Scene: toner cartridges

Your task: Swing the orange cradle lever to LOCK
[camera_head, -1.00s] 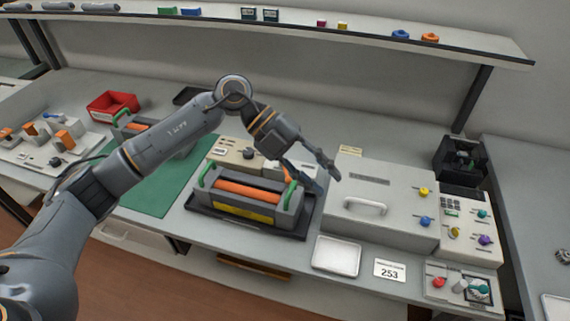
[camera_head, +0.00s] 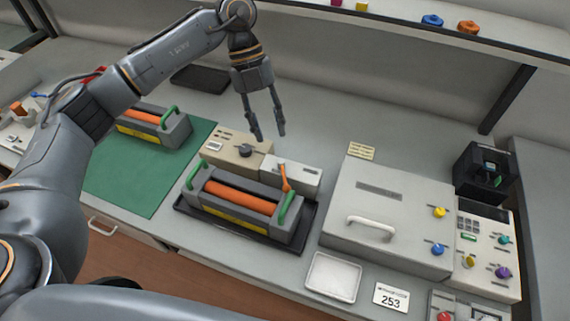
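The orange lever (camera_head: 285,178) stands on the front of a small pale box (camera_head: 304,177) behind the near cartridge. It is close to upright, its top leaning slightly left. I cannot read any LOCK marking. The near cartridge (camera_head: 240,196) has an orange roller and green end handles, and sits in a black tray (camera_head: 183,208). My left gripper (camera_head: 270,137) is open and empty, fingers pointing down, above and behind the lever and apart from it. My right gripper is not in view.
A beige box with a dark knob (camera_head: 245,151) adjoins the lever's box on the left. A second cartridge (camera_head: 148,121) lies on the green mat (camera_head: 133,180). A large grey unit with a handle (camera_head: 385,205) stands right. A shelf (camera_head: 400,25) runs above.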

